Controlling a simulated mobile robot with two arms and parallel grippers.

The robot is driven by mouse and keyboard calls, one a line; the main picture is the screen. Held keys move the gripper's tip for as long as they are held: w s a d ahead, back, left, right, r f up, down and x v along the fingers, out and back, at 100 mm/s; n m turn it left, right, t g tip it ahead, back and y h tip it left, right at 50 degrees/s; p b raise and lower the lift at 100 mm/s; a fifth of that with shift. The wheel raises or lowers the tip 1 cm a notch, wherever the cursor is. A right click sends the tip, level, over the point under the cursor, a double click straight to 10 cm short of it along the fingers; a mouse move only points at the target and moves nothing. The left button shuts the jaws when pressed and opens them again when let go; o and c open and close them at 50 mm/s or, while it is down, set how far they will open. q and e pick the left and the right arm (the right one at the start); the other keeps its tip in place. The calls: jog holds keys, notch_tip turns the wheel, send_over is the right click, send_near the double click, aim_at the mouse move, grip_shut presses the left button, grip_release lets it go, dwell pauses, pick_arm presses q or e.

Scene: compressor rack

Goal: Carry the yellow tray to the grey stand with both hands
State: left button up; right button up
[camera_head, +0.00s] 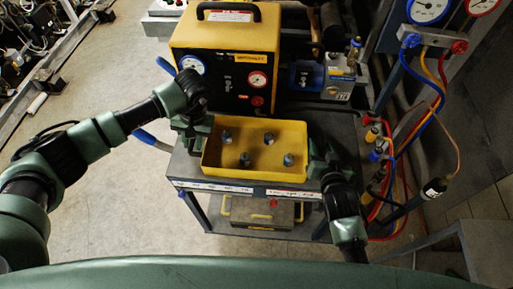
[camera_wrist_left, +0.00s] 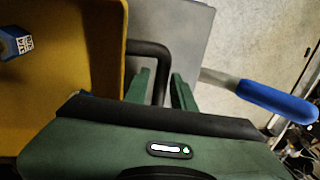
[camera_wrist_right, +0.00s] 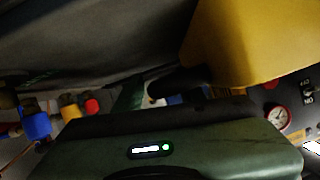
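The yellow tray (camera_head: 256,172) lies level at the grey cart's top, with several small grey fittings (camera_head: 244,159) inside. Whether it touches the surface I cannot tell. My left gripper (camera_head: 197,134) is at the tray's left end. In the left wrist view, its fingers (camera_wrist_left: 161,88) stand on either side of the tray's black handle (camera_wrist_left: 150,50), with narrow gaps. My right gripper (camera_head: 318,168) is at the tray's right end. In the right wrist view, one finger (camera_wrist_right: 130,95) shows near the other black handle (camera_wrist_right: 182,80); the second finger is hidden. I cannot identify the grey stand.
A yellow and black gauge unit (camera_head: 226,65) stands behind the tray. The cart (camera_head: 215,190) has a blue-gripped handle (camera_head: 152,140) at left. Coloured hoses (camera_head: 437,80) and fittings crowd the right. A grey surface (camera_head: 487,250) shows at lower right. Open floor (camera_head: 110,195) lies left.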

pick_arm(q)
jog(key=c, duration=0.3)
pick_arm(e)
jog(key=c, duration=0.3)
pick_arm(q)
grip_shut()
pick_arm(e)
grip_shut()
dwell(0.4)
